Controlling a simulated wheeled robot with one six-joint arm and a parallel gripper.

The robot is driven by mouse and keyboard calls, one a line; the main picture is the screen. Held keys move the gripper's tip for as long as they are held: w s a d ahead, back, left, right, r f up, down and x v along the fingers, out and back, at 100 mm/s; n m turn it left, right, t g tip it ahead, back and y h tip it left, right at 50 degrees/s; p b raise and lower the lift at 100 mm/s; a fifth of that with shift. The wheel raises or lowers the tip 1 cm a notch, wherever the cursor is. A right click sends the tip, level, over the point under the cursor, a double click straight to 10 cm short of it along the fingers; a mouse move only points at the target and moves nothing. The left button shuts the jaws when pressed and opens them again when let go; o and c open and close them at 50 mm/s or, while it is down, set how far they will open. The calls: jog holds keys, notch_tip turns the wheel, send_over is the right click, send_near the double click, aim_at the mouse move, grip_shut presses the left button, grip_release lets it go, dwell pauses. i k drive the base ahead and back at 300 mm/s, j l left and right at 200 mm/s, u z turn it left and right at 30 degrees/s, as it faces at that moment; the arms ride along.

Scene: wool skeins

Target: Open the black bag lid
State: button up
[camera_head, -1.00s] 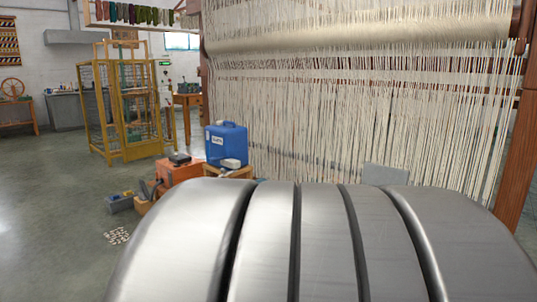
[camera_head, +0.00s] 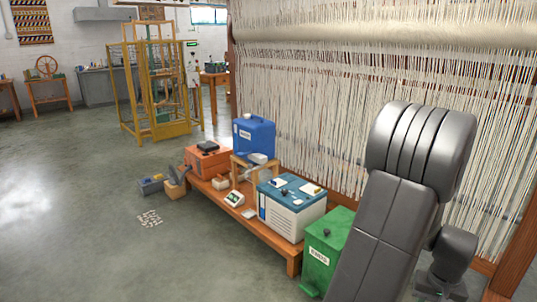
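I cannot make out a black bag or its lid for certain. A small black item (camera_head: 207,148) lies on top of an orange box (camera_head: 203,164) left of centre; it is too small to tell what it is. My grey arm fills the right side of the view, in front of the loom. My gripper's fingers do not show.
A low wooden platform (camera_head: 262,238) holds the orange box, a blue canister (camera_head: 254,137) and a white cooler with a blue lid (camera_head: 298,222). A green bin (camera_head: 327,250) stands beside my arm. The loom (camera_head: 310,90) rises behind. Open floor (camera_head: 80,235) lies left.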

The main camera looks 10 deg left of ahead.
aim_at(206, 147)
jog(key=i+j+u, duration=0.6)
jog(key=i+u, duration=0.15)
jog(key=i, duration=0.2)
jog(key=i+j+u, duration=0.1)
jog(key=i+u, duration=0.3)
jog(key=i, duration=2.4)
jog(key=i+j+z, duration=0.1)
jog(key=i, duration=0.45)
jog(key=i+j, duration=0.15)
jog(key=i, duration=0.45)
jog(key=i+j+z, duration=0.1)
jog(key=i+z, duration=0.2)
jog(key=i, duration=0.15)
